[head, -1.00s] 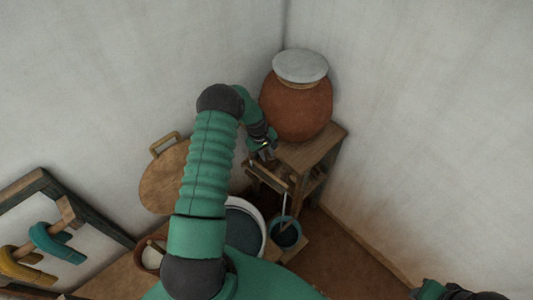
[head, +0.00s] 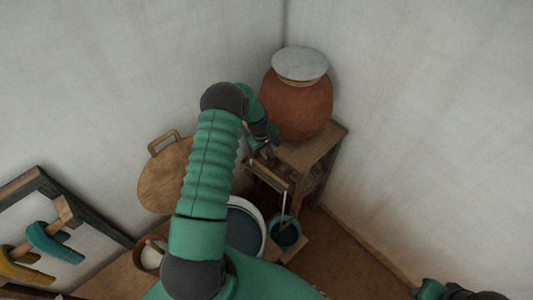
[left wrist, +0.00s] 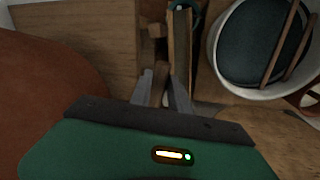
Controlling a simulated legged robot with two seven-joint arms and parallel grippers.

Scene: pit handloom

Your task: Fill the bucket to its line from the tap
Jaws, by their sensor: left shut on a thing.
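The teal bucket (head: 285,234) stands low in front of the wooden stand, with a dark surface inside; I cannot make out its line. A wooden bar (head: 272,179), seemingly the tap's spout, reaches out above it. A thin pale streak (head: 284,206), which looks like water, runs from the bar's end into the bucket. My left gripper (head: 262,148) is at the tap, just below the clay pot (head: 297,105). In the left wrist view its fingers (left wrist: 161,92) are shut on a small wooden piece (left wrist: 158,76). My right gripper (head: 458,293) is partly cut off at bottom right.
The pot has a pale lid (head: 300,65) and sits on a wooden stand (head: 325,142) in the corner. A white basin (left wrist: 225,72) with dark contents and sticks is beside the bucket. A round wooden board (head: 163,180) leans at the wall. Open floor (head: 345,250) lies right.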

